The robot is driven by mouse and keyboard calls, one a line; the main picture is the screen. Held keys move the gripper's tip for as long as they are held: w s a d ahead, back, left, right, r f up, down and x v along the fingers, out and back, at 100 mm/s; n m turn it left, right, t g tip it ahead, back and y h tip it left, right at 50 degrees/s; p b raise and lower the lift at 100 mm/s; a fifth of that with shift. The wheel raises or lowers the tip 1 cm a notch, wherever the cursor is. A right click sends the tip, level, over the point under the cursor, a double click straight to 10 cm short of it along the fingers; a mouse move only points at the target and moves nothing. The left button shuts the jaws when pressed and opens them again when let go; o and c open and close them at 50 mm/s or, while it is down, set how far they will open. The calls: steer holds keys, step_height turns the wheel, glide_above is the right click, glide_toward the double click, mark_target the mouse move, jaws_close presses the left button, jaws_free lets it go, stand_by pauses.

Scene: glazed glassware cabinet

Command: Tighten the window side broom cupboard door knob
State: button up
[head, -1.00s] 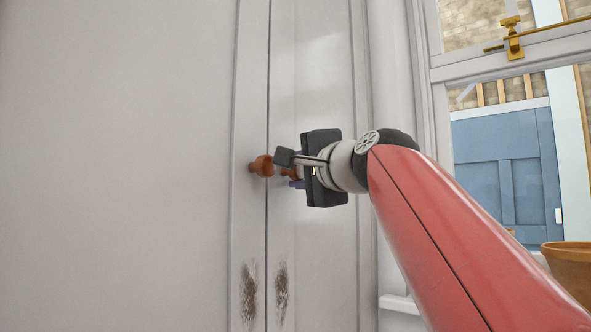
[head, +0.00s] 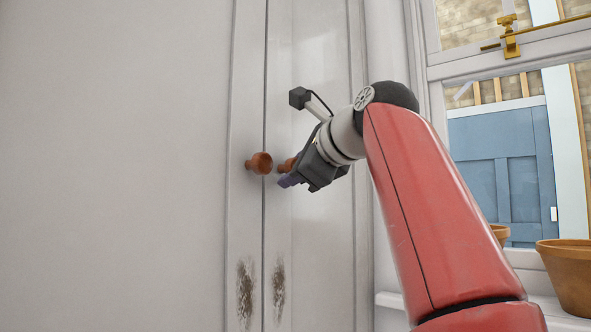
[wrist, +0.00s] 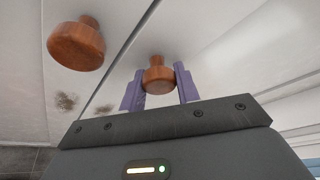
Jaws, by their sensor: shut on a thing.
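The window side broom cupboard door knob (head: 286,165) is the right one of two round brown wooden knobs, on the right door leaf near the seam. My gripper (head: 289,176) reaches it from the right, its body tilted, and partly hides it in the head view. In the wrist view this knob (wrist: 158,76) sits between my two purple fingers, and my gripper (wrist: 160,88) is shut on it. The other knob (head: 260,163) stands free on the left leaf, close beside; it also shows in the wrist view (wrist: 76,46).
The pale cupboard doors (head: 150,170) are closed, with dark scuffs (head: 246,290) below the knobs. To the right is a window with a brass latch (head: 510,40); terracotta pots (head: 568,275) stand by its sill. A blue door (head: 500,170) shows outside.

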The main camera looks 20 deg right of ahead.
steer(key=shift+f+m, duration=0.1)
steer(key=shift+m, duration=0.3)
steer(key=o, duration=0.9)
steer(key=shift+o, duration=0.2)
steer(key=v, duration=0.7)
steer(key=shift+s+d, duration=0.15)
steer(key=shift+s, duration=0.15)
